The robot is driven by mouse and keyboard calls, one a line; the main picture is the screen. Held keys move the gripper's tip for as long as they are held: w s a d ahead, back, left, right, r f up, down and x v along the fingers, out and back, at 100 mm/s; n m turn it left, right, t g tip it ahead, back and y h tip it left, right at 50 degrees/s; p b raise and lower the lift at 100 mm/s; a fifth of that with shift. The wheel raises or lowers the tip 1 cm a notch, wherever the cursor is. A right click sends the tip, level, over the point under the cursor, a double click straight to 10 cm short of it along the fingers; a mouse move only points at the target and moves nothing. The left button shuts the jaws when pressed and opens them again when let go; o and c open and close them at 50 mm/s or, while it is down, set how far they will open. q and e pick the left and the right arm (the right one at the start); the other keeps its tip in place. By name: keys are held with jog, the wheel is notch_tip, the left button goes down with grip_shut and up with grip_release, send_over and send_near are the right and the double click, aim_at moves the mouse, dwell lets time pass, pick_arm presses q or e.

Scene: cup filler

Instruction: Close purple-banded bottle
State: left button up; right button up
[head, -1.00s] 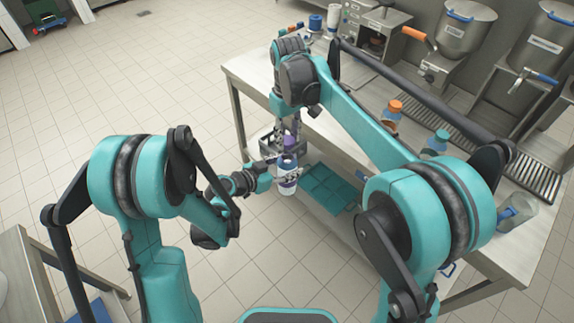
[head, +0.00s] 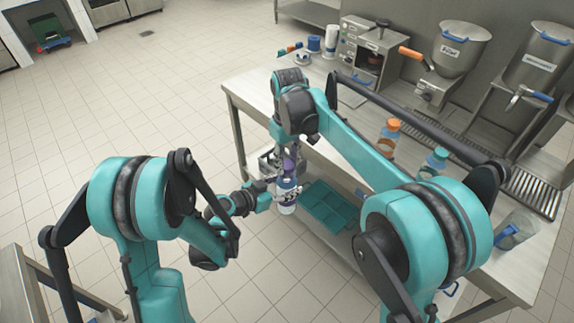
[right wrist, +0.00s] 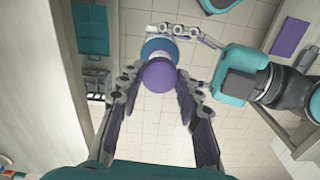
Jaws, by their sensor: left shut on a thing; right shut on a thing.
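The white bottle (head: 287,197) has a blue upper part and a dark purple band. It is upright beyond the table's front edge, with my left gripper (head: 284,185) shut around its upper part. My right gripper (head: 290,157) comes down from above and is shut on a purple cap (head: 289,164), just over the bottle. In the right wrist view the cap (right wrist: 159,76) sits between the fingertips and partly covers the blue bottle top (right wrist: 160,47). I cannot tell whether cap and bottle touch.
A teal divided tray (head: 325,206) lies on the lower shelf, near a grey crate (head: 262,163). On the steel table (head: 252,100) stand an orange-capped bottle (head: 389,135), a teal-capped bottle (head: 434,160) and a clear container (head: 515,230). Filling machines (head: 455,55) stand at the back.

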jog(key=shift+f, duration=0.9)
jog(key=shift+f, duration=0.55)
